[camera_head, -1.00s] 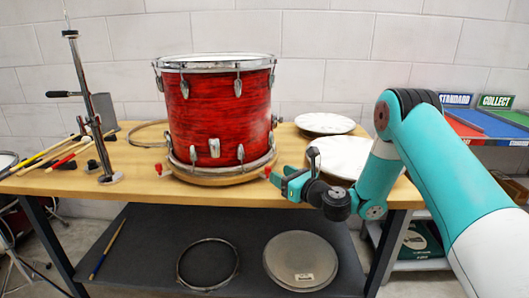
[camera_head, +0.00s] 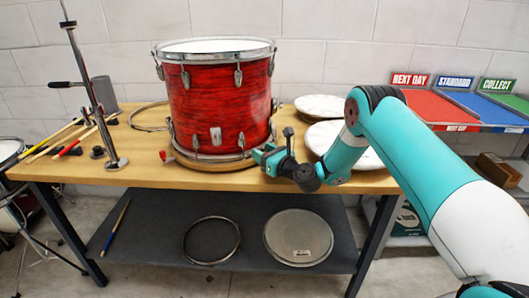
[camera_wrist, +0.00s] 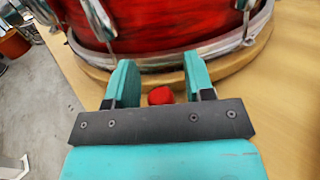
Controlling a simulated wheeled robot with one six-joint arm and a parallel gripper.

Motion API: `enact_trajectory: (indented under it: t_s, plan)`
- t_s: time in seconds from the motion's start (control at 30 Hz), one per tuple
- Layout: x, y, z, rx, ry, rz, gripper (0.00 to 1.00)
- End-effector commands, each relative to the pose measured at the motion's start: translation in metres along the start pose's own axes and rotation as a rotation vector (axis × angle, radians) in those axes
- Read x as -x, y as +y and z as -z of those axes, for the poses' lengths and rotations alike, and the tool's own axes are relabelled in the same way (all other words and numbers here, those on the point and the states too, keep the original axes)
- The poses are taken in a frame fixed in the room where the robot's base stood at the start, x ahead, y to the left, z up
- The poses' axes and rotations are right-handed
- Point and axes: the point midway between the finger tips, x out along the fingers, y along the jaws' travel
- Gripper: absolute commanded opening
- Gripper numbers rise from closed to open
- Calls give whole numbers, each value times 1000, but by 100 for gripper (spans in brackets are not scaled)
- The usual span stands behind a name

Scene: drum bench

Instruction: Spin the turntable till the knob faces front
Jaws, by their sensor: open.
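The red drum (camera_head: 220,100) stands upright on a round wooden turntable (camera_head: 205,164) on the bench. A silver fitting (camera_head: 215,137) is low on the drum's side towards the camera. One red knob (camera_head: 163,155) shows at the turntable's left edge. My gripper (camera_head: 263,155) is at the turntable's right edge. In the wrist view my open gripper (camera_wrist: 160,82) has one teal finger on each side of another red knob (camera_wrist: 160,96). I cannot tell whether the fingers touch it. That knob is hidden in the head view.
A metal stand (camera_head: 103,100) and several drumsticks (camera_head: 70,140) are on the bench (camera_head: 150,178) at left. Pale drumheads (camera_head: 372,157) lie behind my arm at right. The lower shelf (camera_head: 160,235) holds a hoop and a round head. Coloured trays (camera_head: 440,107) stand at far right.

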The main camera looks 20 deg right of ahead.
Motion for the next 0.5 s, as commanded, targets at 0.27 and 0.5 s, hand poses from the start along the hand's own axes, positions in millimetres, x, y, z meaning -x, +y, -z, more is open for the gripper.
enact_trajectory:
  t_s: [0.27,0.5]
  plan:
    - [0,0,0,0,0,0,0]
    - [-1,-22,1,2,-4,4,0]
